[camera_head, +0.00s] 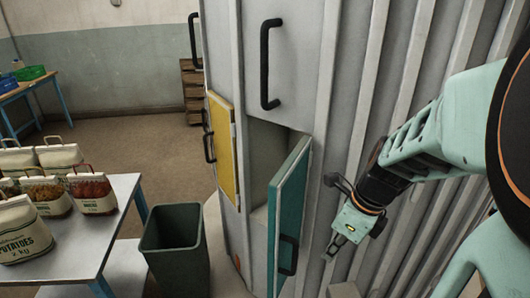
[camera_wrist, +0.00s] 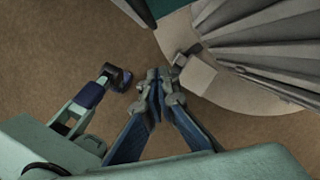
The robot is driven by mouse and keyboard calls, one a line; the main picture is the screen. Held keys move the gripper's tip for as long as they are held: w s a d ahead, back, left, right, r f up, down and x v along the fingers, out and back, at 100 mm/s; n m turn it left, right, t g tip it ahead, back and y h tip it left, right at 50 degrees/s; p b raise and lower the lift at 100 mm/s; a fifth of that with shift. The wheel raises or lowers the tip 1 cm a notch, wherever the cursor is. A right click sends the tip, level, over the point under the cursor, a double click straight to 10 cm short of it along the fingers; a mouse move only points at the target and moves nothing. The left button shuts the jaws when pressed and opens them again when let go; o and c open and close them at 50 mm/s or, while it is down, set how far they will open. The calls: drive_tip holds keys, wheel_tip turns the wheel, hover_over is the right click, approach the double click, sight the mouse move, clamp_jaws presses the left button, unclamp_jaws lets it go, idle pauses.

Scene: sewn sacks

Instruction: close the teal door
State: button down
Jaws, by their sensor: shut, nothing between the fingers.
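The teal door (camera_head: 290,221) stands swung open from the pale ribbed cabinet, with a dark vertical handle (camera_head: 288,255) on its outer face. Behind it the compartment opening shows as a pale recess. My gripper (camera_head: 334,249) is to the right of the door, apart from it, pointing down beside the ribbed wall. In the wrist view my gripper (camera_wrist: 159,78) has its fingertips together with nothing between them. A small teal patch shows at the top of the wrist view; I cannot tell whether it is the door.
A yellow door (camera_head: 222,148) is left of the teal one. A dark green bin (camera_head: 174,243) stands in front of the cabinet. A table (camera_head: 88,232) with several sacks (camera_head: 92,190) is at the left. The ribbed wall (camera_head: 372,100) is close to my arm.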

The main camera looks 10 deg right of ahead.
drive_tip(key=w+a+f+b, duration=0.1)
drive_tip(key=w+a+f, duration=0.3)
drive_tip(key=f, duration=0.4)
drive_tip(key=shift+a, duration=0.15)
drive_tip(key=shift+w+a, duration=0.1)
drive_tip(key=shift+a, duration=0.05)
idle(0.3)
